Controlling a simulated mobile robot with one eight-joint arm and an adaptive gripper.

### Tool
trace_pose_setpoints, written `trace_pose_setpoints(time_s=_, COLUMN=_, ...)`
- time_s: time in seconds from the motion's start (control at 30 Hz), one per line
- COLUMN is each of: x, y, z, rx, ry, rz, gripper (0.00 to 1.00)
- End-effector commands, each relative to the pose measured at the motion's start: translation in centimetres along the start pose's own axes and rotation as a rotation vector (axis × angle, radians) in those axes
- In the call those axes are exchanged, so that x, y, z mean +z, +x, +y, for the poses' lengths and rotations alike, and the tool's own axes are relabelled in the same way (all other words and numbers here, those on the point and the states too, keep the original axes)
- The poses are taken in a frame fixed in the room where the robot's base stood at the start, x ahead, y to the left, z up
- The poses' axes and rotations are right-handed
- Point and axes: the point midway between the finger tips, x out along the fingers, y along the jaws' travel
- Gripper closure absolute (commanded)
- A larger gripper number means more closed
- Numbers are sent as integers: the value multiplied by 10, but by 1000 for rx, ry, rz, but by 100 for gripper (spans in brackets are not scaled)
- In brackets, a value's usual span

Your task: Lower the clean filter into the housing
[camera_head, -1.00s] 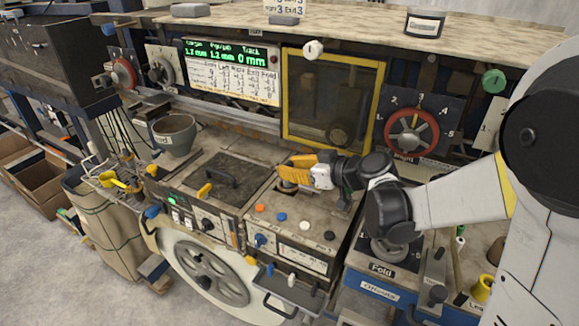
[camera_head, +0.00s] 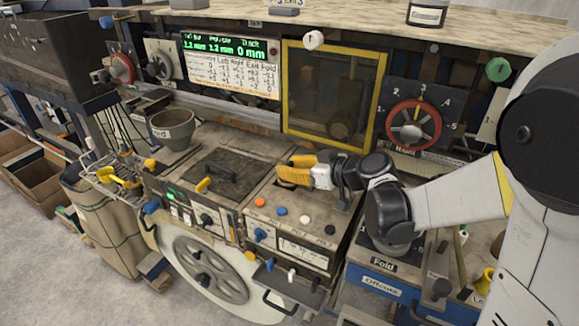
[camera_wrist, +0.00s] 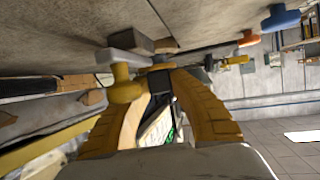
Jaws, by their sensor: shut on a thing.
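My gripper (camera_head: 286,174), with yellow fingers, is low over the worn beige panel top (camera_head: 320,207), behind the coloured buttons. In the wrist view its fingers (camera_wrist: 165,76) close around a small dark piece (camera_wrist: 159,81), which I take to be the clean filter. Most of it is hidden by the fingers, and the head view does not show it apart from them. The housing's opening cannot be made out under the gripper. Whether the filter touches the housing cannot be told.
Orange, blue, white and black buttons (camera_head: 282,211) stand in front of the gripper. A dark lid with a handle (camera_head: 219,172) is to its left. A yellow-framed window (camera_head: 377,105) rises behind. A grey pot (camera_head: 173,127) stands at the back left.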

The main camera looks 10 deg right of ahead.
Motion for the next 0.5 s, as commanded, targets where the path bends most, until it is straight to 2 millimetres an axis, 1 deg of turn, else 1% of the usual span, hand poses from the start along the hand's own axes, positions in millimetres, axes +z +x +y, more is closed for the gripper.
trace_pose_setpoints(time_s=0.2, x=8, y=3, z=0, rx=0, ry=0, rz=0, gripper=100)
trace_pose_setpoints(time_s=0.47, x=10, y=3, z=-1, rx=0, ry=0, rz=0, gripper=100)
trace_pose_setpoints(time_s=0.5, x=10, y=3, z=-1, rx=0, ry=0, rz=0, gripper=72)
